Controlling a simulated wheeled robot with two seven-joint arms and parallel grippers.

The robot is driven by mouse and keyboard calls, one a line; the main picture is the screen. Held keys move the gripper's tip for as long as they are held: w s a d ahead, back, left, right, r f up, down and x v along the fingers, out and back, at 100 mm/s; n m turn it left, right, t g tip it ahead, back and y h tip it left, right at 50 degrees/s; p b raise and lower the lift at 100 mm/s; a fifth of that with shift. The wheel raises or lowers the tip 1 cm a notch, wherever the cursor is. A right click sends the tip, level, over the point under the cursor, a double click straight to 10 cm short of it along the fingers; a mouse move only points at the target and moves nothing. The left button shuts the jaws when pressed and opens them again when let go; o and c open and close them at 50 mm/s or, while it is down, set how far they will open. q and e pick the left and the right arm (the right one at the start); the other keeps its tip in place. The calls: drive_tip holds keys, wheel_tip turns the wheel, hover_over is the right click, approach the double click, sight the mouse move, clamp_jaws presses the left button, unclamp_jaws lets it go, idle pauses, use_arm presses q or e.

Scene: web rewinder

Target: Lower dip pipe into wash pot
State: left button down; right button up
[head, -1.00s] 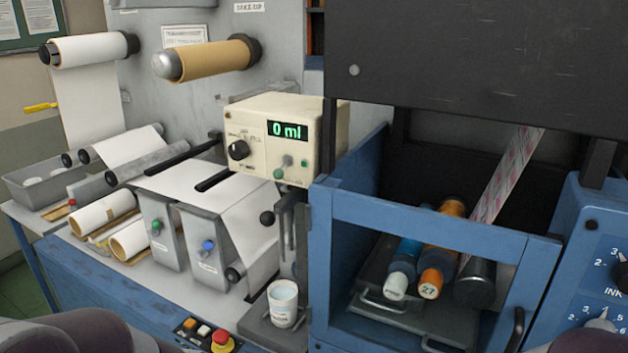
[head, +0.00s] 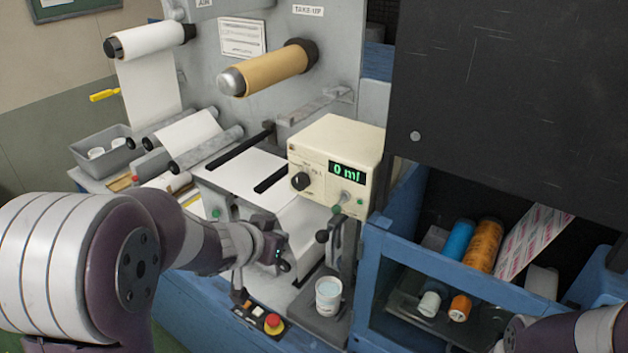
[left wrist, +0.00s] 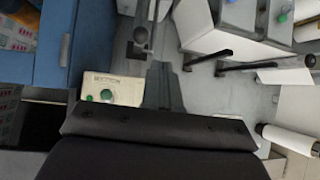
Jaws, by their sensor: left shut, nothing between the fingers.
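The wash pot (head: 328,296) is a small white cup on a grey ledge below the pump box in the head view. Above it stands a grey upright slide (head: 337,250) with a black ball knob (head: 322,237). The dip pipe itself is too small to make out for certain. My left gripper (head: 277,250) is left of the knob and apart from it, partly hidden by its wrist. My right gripper is out of view.
The cream pump box (head: 340,155) reads 0 ml. A red stop button (head: 273,324) sits in front of the pot. A blue frame (head: 430,262) with ink bottles (head: 485,245) stands at the right. Paper rolls and guide rods fill the left.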

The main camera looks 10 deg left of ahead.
use_arm(q)
drive_tip(key=r, duration=0.1)
drive_tip(key=d+r+h, duration=0.1)
drive_tip(key=r, duration=0.1)
drive_tip(key=r+m+h, duration=0.1)
drive_tip(key=shift+w+d+r+p, duration=0.25)
drive_tip(key=shift+w+p, duration=0.1)
drive_tip(key=shift+p, duration=0.05)
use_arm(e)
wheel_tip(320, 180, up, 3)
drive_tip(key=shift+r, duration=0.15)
use_arm(q)
drive_tip(key=s+f+x, duration=0.1)
drive_tip(key=f+x, duration=0.1)
drive_tip(key=x, duration=1)
drive_tip(key=shift+f+b, duration=0.35)
drive_tip(key=shift+b, duration=0.05)
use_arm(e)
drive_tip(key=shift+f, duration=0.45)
use_arm(q)
drive_tip(key=shift+a, duration=0.1)
